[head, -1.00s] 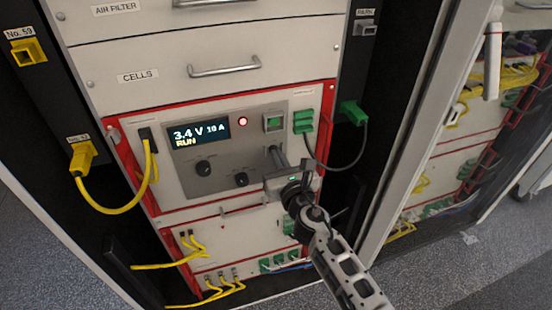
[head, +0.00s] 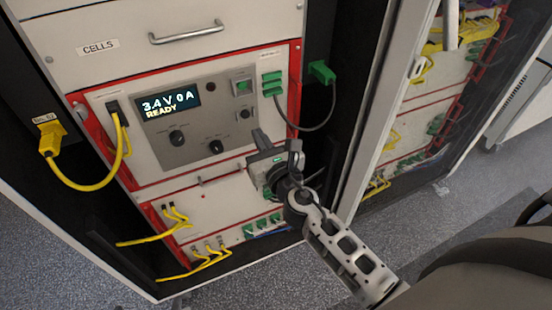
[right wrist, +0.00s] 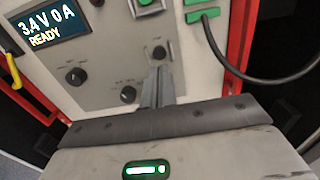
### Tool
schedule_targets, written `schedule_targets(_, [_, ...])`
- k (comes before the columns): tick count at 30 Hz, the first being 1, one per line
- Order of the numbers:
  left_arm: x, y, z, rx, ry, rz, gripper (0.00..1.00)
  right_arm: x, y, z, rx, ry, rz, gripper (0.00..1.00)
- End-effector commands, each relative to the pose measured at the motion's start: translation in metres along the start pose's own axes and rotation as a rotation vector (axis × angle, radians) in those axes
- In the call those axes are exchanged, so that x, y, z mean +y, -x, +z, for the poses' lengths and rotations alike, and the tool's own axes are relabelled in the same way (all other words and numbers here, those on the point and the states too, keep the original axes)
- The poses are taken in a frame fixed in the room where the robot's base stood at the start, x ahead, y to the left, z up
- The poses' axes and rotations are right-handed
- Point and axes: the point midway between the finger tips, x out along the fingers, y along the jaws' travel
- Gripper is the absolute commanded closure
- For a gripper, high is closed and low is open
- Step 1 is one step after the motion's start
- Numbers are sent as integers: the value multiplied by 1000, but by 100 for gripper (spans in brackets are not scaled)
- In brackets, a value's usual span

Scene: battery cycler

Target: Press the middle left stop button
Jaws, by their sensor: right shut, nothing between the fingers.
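The cycler's grey control panel (head: 195,140) has a lit display (head: 167,102) reading 3.4 V, 0 A, READY. A dark round button (head: 245,114) sits at the panel's right, below a green square button (head: 242,87). It also shows in the right wrist view (right wrist: 159,52), just beyond my fingertips. My right gripper (head: 258,133) is shut and empty, just below the round button; a small gap seems to separate them. In the right wrist view the closed fingers (right wrist: 160,74) point at the panel. Whether this button is the stop button I cannot read. My left gripper is not in view.
Dark knobs (head: 177,137) sit left of the fingers. Green connectors (head: 272,84) with a dark cable are at the right, and yellow cables (head: 80,185) hang at the left. The cabinet's drawer (head: 180,45) is above; a glass door stands open at the right.

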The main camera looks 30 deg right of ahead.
Motion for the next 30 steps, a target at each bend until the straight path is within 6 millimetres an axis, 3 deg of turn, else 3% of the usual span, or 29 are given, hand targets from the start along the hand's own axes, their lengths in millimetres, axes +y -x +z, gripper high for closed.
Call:
schedule_targets(6, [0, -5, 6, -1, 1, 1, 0, 0, 48, -3, 3, 1, 0, 100])
schedule_targets(12, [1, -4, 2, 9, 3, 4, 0, 0, 69, -2, 2, 1, 0, 100])
schedule_targets(30, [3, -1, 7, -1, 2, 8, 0, 0, 73, -1, 2, 1, -1, 100])
